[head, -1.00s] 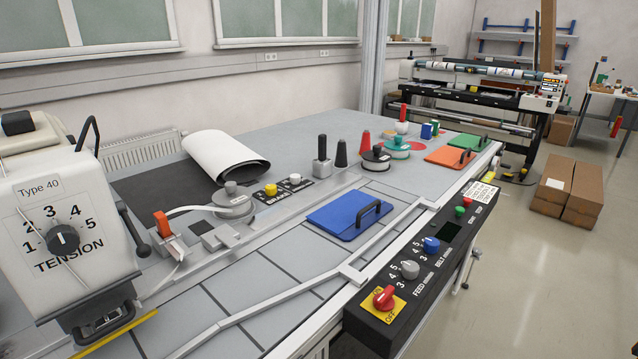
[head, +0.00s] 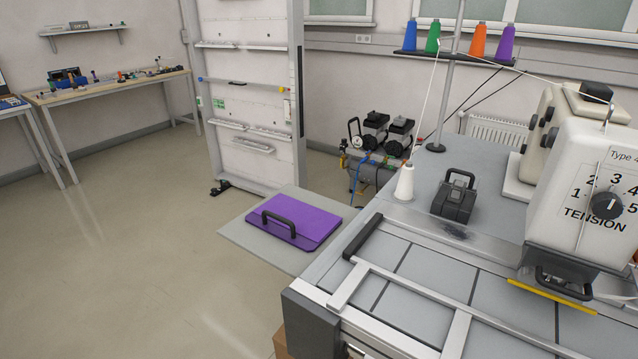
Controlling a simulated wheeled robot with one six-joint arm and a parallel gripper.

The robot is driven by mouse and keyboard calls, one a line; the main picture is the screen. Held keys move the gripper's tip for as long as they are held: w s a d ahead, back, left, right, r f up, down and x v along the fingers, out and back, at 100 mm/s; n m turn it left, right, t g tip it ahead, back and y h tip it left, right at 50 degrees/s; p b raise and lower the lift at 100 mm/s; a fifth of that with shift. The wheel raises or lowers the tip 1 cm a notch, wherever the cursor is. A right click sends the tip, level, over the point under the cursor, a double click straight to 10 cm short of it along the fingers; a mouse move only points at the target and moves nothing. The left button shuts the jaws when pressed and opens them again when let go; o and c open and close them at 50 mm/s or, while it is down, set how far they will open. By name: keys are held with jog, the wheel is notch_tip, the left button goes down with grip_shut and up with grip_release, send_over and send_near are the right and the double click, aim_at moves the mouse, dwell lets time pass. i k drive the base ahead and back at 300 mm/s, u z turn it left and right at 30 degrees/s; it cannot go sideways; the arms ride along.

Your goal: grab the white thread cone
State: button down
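The white thread cone (head: 405,182) stands upright on the grey work table (head: 420,215), near the table's back left edge. A thin white thread rises from its top toward the rack of coloured cones. It stands left of a dark grey block with a handle (head: 455,197), with a gap between them. My gripper is not in the head view.
A sewing machine (head: 585,190) marked "Type 40" stands at the right. Blue, green, orange and purple cones (head: 478,40) sit on a raised rack on a pole. A purple handled folder (head: 293,222) lies on a side shelf. A compressor (head: 375,140) stands behind. The floor at left is clear.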

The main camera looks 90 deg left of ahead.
aim_at(404, 191)
jog(key=u, duration=3.7)
jog(key=k, duration=1.3)
jog(key=u, duration=1.05)
jog(key=i, duration=0.85)
jog(key=z, duration=0.3)
jog(key=i, duration=1.25)
jog(key=z, duration=1.45)
jog(key=i, duration=0.8)
jog(key=z, duration=0.95)
